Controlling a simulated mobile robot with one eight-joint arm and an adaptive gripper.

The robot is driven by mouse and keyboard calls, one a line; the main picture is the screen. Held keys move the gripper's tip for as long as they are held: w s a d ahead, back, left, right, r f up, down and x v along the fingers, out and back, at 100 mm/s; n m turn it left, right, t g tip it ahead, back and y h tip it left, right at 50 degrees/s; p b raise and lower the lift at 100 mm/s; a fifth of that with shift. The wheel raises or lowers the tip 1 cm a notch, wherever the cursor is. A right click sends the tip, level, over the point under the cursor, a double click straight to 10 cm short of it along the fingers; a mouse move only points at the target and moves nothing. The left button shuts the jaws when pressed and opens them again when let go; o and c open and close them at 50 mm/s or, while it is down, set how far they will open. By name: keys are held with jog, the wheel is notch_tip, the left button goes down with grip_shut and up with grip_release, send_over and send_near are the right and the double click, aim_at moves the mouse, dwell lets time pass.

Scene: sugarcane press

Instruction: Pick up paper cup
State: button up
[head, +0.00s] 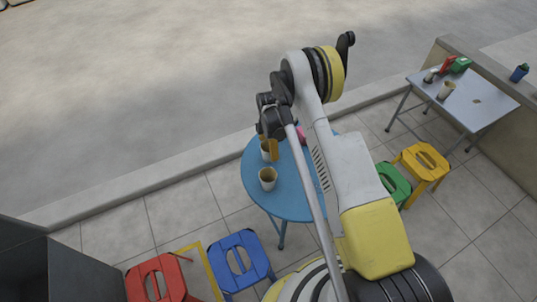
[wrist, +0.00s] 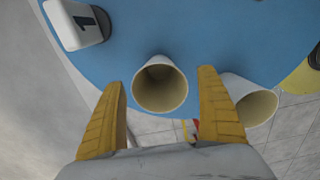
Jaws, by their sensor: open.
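Two paper cups stand on a round blue table (head: 254,188). In the head view one cup (head: 267,179) is in plain sight, and the other (head: 265,154) is partly hidden by my gripper (head: 271,149). In the wrist view, one open-topped cup (wrist: 160,86) shows between the two yellow fingertips of my gripper (wrist: 161,78), just beyond them. The fingers are spread apart and hold nothing. A second cup (wrist: 252,100) is to the right, partly covered by the right finger. I cannot tell whether either finger touches a cup.
A pink-red item (head: 301,134) is behind my arm. Red (head: 157,277), blue (head: 238,260), green and yellow stools surround the table. A grey table (head: 480,110) with small items stands at right.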

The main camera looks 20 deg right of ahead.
jog(key=c, duration=1)
jog(key=shift+r, duration=0.2)
